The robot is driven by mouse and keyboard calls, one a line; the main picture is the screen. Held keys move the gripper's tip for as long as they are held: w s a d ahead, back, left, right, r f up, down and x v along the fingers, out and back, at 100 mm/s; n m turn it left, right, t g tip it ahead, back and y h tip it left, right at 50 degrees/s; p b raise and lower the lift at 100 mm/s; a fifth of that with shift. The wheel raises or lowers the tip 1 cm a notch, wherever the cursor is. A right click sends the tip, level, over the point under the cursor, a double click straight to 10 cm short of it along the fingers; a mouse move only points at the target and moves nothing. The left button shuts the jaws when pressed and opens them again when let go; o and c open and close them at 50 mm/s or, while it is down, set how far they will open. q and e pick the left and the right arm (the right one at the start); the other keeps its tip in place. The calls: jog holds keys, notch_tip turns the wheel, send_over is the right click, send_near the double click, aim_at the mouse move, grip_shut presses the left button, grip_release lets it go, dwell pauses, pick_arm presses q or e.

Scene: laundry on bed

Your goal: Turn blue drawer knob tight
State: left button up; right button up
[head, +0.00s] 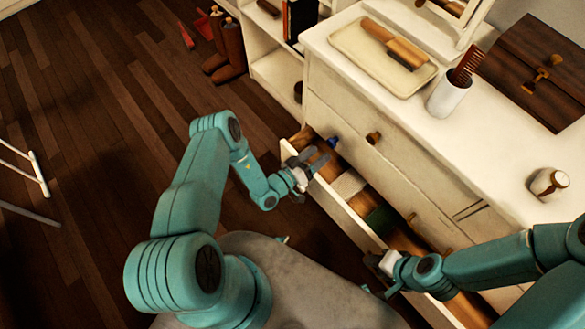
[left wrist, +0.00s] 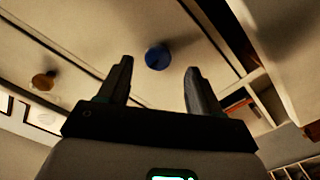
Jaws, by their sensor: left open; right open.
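The blue drawer knob (head: 333,142) is on the white dresser's upper drawer front, at its left end. In the left wrist view the round blue knob (left wrist: 158,57) shows between and beyond the two fingertips, with nothing gripping it. My left gripper (head: 314,160) is open and empty, just short of the knob, above the open lower drawer. It also shows in the left wrist view (left wrist: 158,78), with its dark fingers apart. My right gripper (head: 375,262) is open by the open drawer's front edge, further right and lower in the picture.
A brown knob (head: 373,138) sits on the same drawer front. The open lower drawer (head: 336,206) juts out beneath, with folded items inside. On the dresser top are a tray (head: 364,63), a white cup with a comb (head: 447,96) and a jar (head: 548,184). Brown boots (head: 228,48) stand left.

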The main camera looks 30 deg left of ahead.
pick_arm(q)
jog(key=p+v, duration=0.9)
jog(key=v, duration=0.3)
pick_arm(e)
notch_tip(320, 180, up, 11)
pick_arm(q)
jog(key=shift+r, duration=0.2)
jog(key=shift+d, duration=0.1)
